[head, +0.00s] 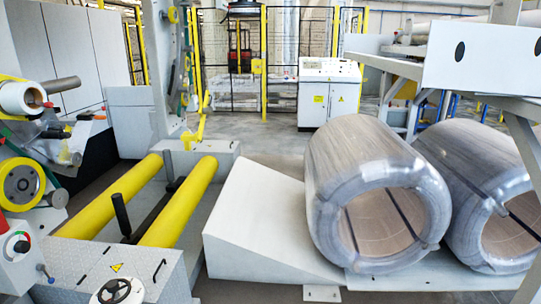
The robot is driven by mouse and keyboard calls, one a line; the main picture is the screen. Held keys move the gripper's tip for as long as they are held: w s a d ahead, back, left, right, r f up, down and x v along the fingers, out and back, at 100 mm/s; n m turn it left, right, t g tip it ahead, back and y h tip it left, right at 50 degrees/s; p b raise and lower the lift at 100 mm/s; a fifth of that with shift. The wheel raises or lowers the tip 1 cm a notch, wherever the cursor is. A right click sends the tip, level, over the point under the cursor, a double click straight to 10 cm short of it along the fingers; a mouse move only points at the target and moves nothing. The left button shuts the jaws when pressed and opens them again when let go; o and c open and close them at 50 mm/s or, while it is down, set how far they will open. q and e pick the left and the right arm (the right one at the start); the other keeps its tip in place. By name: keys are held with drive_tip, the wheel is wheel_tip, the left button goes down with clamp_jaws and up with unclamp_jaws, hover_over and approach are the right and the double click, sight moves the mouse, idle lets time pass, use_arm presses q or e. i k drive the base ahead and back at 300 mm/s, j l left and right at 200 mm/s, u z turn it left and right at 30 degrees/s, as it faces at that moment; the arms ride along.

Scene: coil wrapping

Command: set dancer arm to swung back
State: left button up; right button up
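No part labelled as the dancer arm can be told for certain. At the left edge is a film unit with a white film roll (20,98), a grey roller (62,86) sticking out to the right, and a yellow-rimmed wheel (20,185). Small arms and clear film (62,150) show between them, too small to tell how any arm is swung. A black-handled lever (121,213) stands upright, tilted slightly left, between two yellow rollers (183,202). Neither of my grippers is in view.
A wrapped coil (335,165) rests beside a grey ramp (255,215), with a second coil (470,165) to its right. A control cabinet (329,92) stands behind. Grey floor is free between ramp and cabinet.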

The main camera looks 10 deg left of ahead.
sight(61, 135)
drive_tip(key=i+u, duration=0.2)
drive_tip(key=i, duration=0.55)
drive_tip(key=i+l+u, duration=0.15)
drive_tip(key=i, duration=0.6)
